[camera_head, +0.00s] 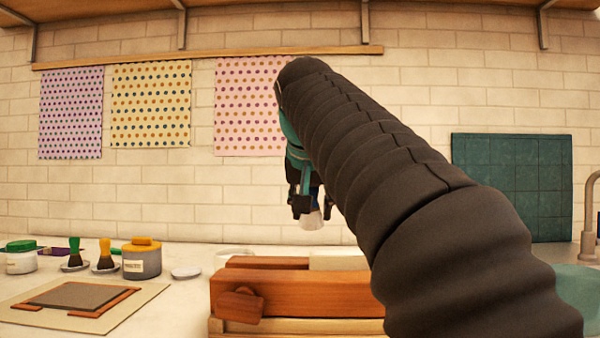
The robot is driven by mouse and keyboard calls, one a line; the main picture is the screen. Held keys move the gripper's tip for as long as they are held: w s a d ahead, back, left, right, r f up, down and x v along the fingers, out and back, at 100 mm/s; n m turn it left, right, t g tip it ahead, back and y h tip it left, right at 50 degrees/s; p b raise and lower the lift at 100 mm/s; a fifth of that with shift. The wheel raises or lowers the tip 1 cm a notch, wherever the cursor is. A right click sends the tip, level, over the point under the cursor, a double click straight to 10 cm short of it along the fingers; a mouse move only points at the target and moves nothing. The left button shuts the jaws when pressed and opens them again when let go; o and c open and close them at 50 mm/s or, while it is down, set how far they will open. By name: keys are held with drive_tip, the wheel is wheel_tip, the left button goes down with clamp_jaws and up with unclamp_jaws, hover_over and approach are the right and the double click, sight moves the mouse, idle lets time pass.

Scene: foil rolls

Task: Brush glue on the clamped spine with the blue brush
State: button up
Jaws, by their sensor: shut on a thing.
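My gripper (304,203) is in the air in front of the brick wall, above the wooden press. It is shut on the blue brush; only a little of its blue part (316,213) shows between the fingers. The brush's pale bristles (311,223) point down, clear of the press. The wooden press (300,292) stands on the bench below. A pale block (338,261), which looks like the clamped spine, shows at its top right. My arm hides the right part of the press and block.
At left are a green-lidded jar (21,257), a green brush (74,253), an orange brush (105,254), an orange-lidded jar (141,258) and a white lid (186,272). A board (150,290) lies in front. A faucet (590,215) stands far right.

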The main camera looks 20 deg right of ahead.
drive_tip(key=shift+r, duration=2.05)
